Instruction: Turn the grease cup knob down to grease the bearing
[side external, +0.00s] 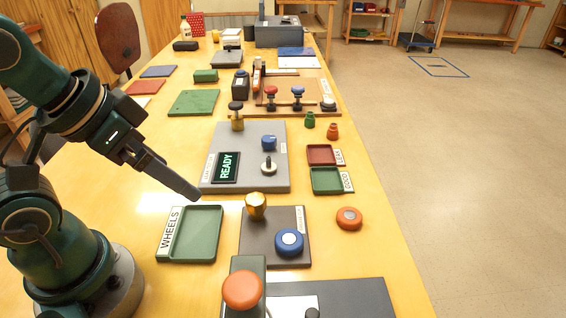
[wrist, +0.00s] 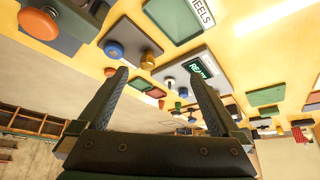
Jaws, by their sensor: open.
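A gold, rounded knob (side external: 255,205), which looks like the grease cup, stands at the back left of a dark plate (side external: 262,258). A blue round knob (side external: 289,241) is on the same plate; its label is too small to read. In the wrist view the gold knob (wrist: 147,60) shows near the left finger, with the blue knob (wrist: 113,50) left of it. My gripper (side external: 192,188) is open and empty, over the area by the WHEELS tray, left of the gold knob and apart from it. It also shows in the wrist view (wrist: 158,75). The bearing cannot be made out.
The green WHEELS tray (side external: 208,255) lies left of the plate. Behind is a grey READY panel (side external: 270,182) with knobs. A tall orange knob (side external: 242,289) stands in front, and a loose orange wheel (side external: 349,218) lies right. Small red (side external: 320,146) and green (side external: 325,190) trays stand beyond.

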